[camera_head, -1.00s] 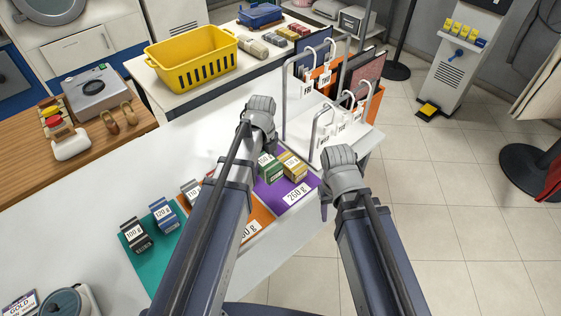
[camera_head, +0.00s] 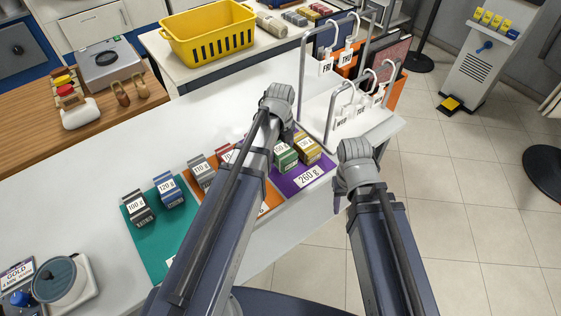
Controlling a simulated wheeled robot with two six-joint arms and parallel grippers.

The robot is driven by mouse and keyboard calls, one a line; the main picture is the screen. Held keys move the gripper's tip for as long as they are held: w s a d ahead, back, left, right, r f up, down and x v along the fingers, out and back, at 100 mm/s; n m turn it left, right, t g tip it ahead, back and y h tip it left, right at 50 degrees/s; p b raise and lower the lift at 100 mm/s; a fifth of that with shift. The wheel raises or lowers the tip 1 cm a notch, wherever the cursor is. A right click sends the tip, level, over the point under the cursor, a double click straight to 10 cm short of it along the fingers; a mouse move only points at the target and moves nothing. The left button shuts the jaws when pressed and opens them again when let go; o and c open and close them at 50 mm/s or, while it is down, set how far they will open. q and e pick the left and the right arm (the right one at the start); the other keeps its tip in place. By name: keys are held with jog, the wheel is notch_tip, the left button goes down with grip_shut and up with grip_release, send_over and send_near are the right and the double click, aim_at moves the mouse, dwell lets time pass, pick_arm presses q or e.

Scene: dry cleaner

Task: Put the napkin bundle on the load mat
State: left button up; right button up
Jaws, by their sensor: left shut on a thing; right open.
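Several small labelled bundles stand on coloured mats on the white counter. A dark grey 100 g one (camera_head: 138,209) and a blue 120 g one (camera_head: 169,190) are on the teal mat (camera_head: 165,238). A green one (camera_head: 285,158) and a yellow one (camera_head: 307,148) are on the purple mat (camera_head: 295,184), marked 260 g. I cannot tell which bundle is the napkin bundle or which mat is the load mat. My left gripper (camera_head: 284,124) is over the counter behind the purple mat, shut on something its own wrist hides. My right gripper (camera_head: 343,192) is open beyond the counter's right edge.
A metal rack (camera_head: 332,85) with day-tagged hangers stands at the counter's right end, close to both grippers. A yellow basket (camera_head: 209,35) sits on the table behind. A round-topped device (camera_head: 62,280) is at lower left. The counter's middle left is clear.

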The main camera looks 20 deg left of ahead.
pick_arm(q)
jog(key=shift+f+b, duration=1.95)
jog(key=shift+r, duration=0.1)
jog(key=o, duration=1.4)
